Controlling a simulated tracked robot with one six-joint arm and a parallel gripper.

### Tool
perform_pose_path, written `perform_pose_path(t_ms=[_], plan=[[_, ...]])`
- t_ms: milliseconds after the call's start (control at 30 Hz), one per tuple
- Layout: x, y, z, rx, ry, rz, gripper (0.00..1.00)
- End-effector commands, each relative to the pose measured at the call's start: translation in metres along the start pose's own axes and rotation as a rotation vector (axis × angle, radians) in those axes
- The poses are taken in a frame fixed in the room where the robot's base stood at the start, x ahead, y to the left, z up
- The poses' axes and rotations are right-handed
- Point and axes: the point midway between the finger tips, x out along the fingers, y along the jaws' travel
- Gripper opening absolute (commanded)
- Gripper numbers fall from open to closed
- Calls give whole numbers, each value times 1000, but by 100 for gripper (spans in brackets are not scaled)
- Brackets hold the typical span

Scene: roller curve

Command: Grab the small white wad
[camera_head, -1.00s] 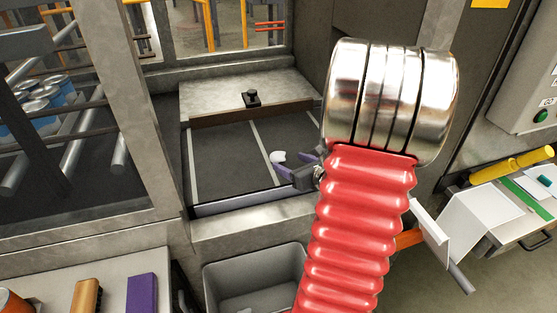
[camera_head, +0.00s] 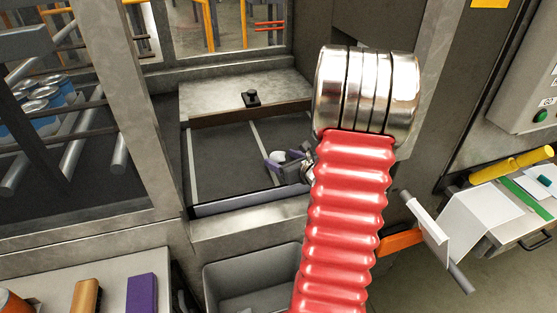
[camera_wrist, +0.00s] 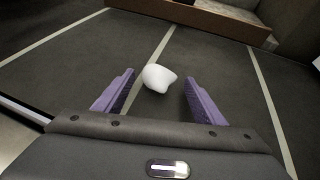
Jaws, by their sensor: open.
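The small white wad (camera_wrist: 158,78) lies on the dark surface with pale lines, just ahead of and between the fingertips in the wrist view. My gripper (camera_wrist: 158,80) is open, with one purple finger on each side and a gap between each finger and the wad. In the head view the wad (camera_head: 277,157) shows partly behind the purple finger of my gripper (camera_head: 283,160). My red arm with its metal bands hides the area to the right.
The dark bed (camera_head: 222,150) has a brown board (camera_head: 250,108) at its back and a pale front edge. A small black knob (camera_head: 251,98) sits behind the board. A grey bin (camera_head: 255,280) stands below in front. The bed's left part is clear.

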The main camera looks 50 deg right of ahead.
Motion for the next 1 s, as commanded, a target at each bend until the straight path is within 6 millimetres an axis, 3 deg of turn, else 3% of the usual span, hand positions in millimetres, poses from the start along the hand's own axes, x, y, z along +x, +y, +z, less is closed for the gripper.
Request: perform_pose_path(t_ms=[133, 667, 1000], plan=[[9, 1, 0, 1, 1, 1, 64], [9, 0, 0, 1, 0, 0, 64], [9, 0, 0, 1, 0, 0, 40]])
